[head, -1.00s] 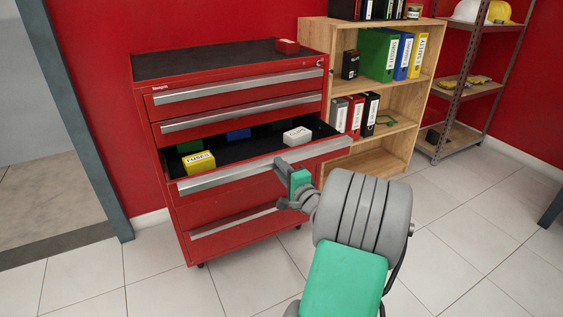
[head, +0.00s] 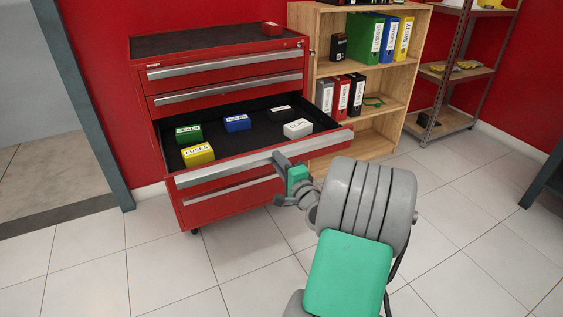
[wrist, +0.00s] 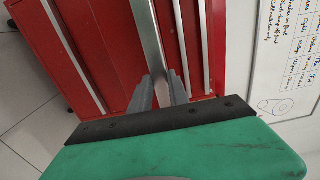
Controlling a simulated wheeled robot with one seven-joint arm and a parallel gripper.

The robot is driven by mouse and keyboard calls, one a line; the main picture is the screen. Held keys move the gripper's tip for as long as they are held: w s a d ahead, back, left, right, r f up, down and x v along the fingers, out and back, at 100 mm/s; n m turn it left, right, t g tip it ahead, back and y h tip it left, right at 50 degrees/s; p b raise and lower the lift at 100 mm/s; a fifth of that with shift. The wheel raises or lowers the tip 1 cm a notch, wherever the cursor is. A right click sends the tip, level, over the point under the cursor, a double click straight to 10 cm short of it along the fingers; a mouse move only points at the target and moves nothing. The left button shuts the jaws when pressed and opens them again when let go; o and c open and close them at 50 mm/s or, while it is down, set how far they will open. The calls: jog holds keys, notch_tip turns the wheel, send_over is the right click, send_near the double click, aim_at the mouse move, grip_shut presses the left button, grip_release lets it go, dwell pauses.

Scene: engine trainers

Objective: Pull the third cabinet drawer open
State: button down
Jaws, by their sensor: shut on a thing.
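The red tool cabinet (head: 225,62) stands against the wall in the head view. Its third drawer (head: 265,118) is pulled well out, with its black-lined inside in view. My gripper (head: 280,175) is at the right part of the drawer's silver handle (head: 220,172). In the wrist view, my gripper's fingers (wrist: 160,90) are shut on the handle (wrist: 148,40), one on each side.
The drawers above and below are shut. A wooden shelf (head: 393,111) with binders stands right of the cabinet, and a metal rack (head: 445,75) is further right. A dark door frame (head: 85,105) is at left. The tiled floor in front is clear.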

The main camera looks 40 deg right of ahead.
jog(key=shift+a+f, duration=0.1)
jog(key=shift+f, duration=0.35)
jog(key=c, duration=1.5)
grip_release()
jog(key=shift+c, duration=0.2)
jog(key=shift+o, duration=1.1)
jog(key=shift+r, duration=0.2)
jog(key=v, duration=0.7)
jog(key=shift+s+p, duration=0.35)
jog(key=shift+s, duration=0.05)
